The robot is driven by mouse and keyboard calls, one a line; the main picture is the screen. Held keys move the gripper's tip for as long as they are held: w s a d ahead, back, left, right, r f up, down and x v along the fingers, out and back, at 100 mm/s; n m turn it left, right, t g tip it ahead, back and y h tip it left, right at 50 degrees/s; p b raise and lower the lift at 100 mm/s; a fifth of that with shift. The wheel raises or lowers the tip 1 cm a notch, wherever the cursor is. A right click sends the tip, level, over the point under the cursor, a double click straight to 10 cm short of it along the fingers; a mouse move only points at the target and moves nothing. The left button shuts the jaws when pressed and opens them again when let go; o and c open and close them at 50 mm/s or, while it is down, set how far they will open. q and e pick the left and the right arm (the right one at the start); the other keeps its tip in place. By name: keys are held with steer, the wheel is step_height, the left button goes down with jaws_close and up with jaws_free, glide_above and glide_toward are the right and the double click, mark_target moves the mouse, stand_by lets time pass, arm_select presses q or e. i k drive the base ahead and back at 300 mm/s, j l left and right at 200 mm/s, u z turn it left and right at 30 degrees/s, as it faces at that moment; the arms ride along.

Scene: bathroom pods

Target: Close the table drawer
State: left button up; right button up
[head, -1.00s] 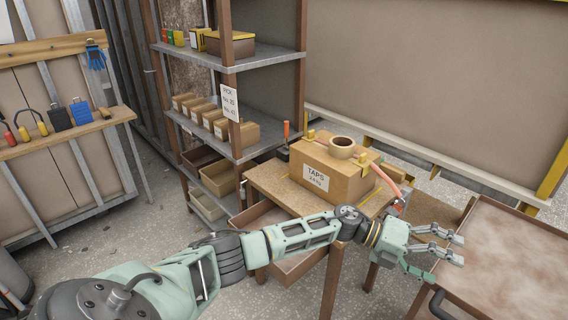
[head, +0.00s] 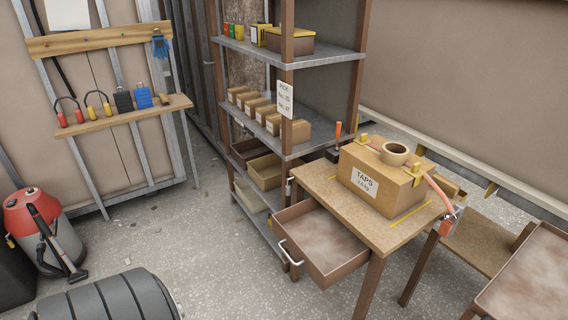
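The small wooden table (head: 322,183) stands right of centre. Its drawer (head: 335,272) is pulled out toward the lower left, and its inside looks empty. The drawer's metal handle (head: 291,254) is on its left-facing front. A cardboard box labelled TAPS (head: 371,182) sits on the tabletop with a roll of tape (head: 396,154) on it. Neither of my grippers is in view. Only a dark ribbed part of my arm shows at the bottom left, apart from the drawer.
A metal shelf unit (head: 290,60) with boxes and bins stands close behind the table. A red vacuum cleaner (head: 40,225) stands at the far left. A brown tray-like top (head: 530,285) is at the lower right. The floor left of the drawer (head: 210,250) is clear.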

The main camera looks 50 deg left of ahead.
mark_target(328, 250)
steer(key=i+u, duration=0.1)
steer(key=u, duration=0.3)
steer(key=i+j+u, duration=0.1)
steer(key=u, duration=0.3)
steer(key=i+u, duration=0.15)
steer(key=u, duration=0.25)
steer(key=i+u, duration=0.1)
steer(key=u, duration=0.3)
steer(key=i+l, duration=0.3)
steer(key=i+u, duration=0.05)
steer(key=i, duration=0.05)
